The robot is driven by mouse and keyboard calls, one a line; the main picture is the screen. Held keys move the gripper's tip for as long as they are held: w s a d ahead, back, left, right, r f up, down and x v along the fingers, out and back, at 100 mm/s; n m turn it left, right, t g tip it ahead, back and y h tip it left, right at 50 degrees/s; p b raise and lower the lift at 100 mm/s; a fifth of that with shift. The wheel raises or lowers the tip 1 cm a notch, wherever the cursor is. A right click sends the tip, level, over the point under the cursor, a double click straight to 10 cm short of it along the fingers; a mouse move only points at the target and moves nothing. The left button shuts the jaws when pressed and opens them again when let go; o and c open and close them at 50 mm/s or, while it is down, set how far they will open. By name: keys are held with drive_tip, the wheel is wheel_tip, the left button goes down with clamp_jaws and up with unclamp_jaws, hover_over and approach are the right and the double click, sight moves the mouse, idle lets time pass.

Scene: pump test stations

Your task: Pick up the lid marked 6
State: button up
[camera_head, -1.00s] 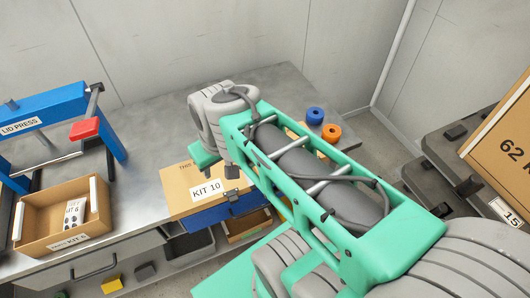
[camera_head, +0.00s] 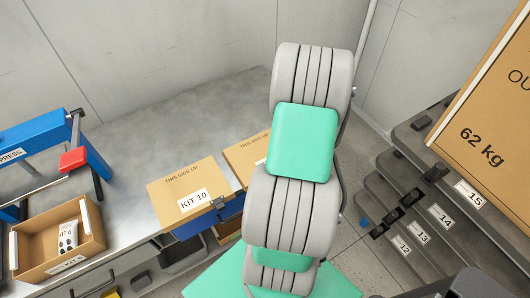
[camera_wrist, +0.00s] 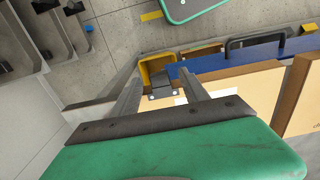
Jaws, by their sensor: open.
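I cannot make out a lid marked 6 in either view. An open cardboard box (camera_head: 35,272) with a label that seems to read KIT 6 stands on the bench at the left in the head view. A white card with black marks (camera_head: 67,238) stands in it. My gripper (camera_wrist: 158,76) shows in the wrist view, its two fingers apart with nothing held between them. Cardboard, a blue front and a yellow bin show beyond the fingers. The head view does not show the gripper; my arm hides part of the bench.
A blue lid press (camera_head: 60,140) with a red handle stands at the bench's left. A closed KIT 10 box (camera_head: 180,215) sits near the front edge, another box beside it. Numbered grey shelves (camera_head: 430,200) and a large 62 kg carton (camera_head: 500,110) are at the right. The bench's back is bare.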

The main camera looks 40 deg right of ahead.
drive_tip(key=shift+f, duration=0.55)
drive_tip(key=shift+c, duration=0.4)
clamp_jaws()
